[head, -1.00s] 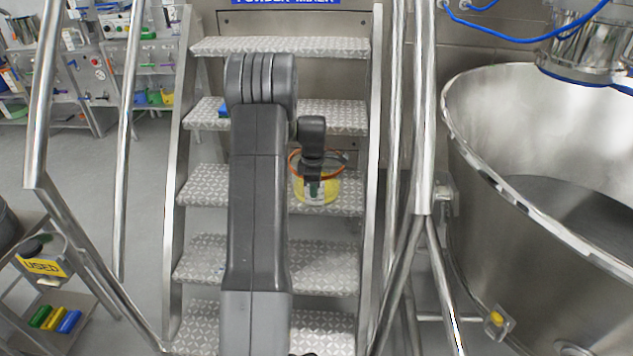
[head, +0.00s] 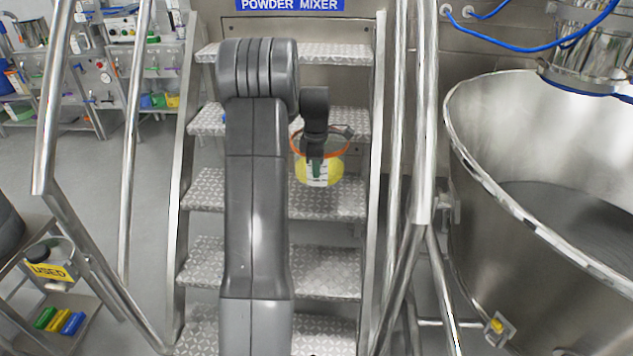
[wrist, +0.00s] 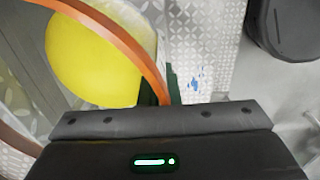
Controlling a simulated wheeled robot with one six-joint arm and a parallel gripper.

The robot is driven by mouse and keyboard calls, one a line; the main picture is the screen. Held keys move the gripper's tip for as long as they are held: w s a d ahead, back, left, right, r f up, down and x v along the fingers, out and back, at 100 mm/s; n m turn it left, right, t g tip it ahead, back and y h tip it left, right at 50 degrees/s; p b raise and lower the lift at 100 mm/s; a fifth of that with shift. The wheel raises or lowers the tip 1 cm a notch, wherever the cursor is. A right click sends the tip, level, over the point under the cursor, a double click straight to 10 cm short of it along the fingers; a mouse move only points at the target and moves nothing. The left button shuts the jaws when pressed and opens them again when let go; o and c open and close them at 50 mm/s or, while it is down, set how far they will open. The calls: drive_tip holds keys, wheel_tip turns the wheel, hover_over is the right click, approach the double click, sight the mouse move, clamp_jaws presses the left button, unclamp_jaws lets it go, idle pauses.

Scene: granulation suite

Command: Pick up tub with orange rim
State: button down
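The tub with the orange rim (head: 332,172) is clear-sided with a yellow lower part, and hangs in front of the stair treads in the head view. In the wrist view the tub (wrist: 95,60) fills the upper left, its orange rim running down to the gripper. My gripper (head: 315,155) reaches down at the rim and appears shut on the tub's edge. The fingertips are mostly hidden; dark green shows beside the rim in the wrist view.
Steel stairs with patterned treads (head: 325,258) and handrails (head: 425,120) flank my arm. A large steel mixer bowl (head: 470,150) stands at right. A shelf at lower left holds a container labelled USED (head: 50,271) and several coloured blocks (head: 58,320).

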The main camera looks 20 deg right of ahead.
wheel_tip(320, 180, up, 18)
drive_tip(key=p, duration=0.3)
idle(0.4)
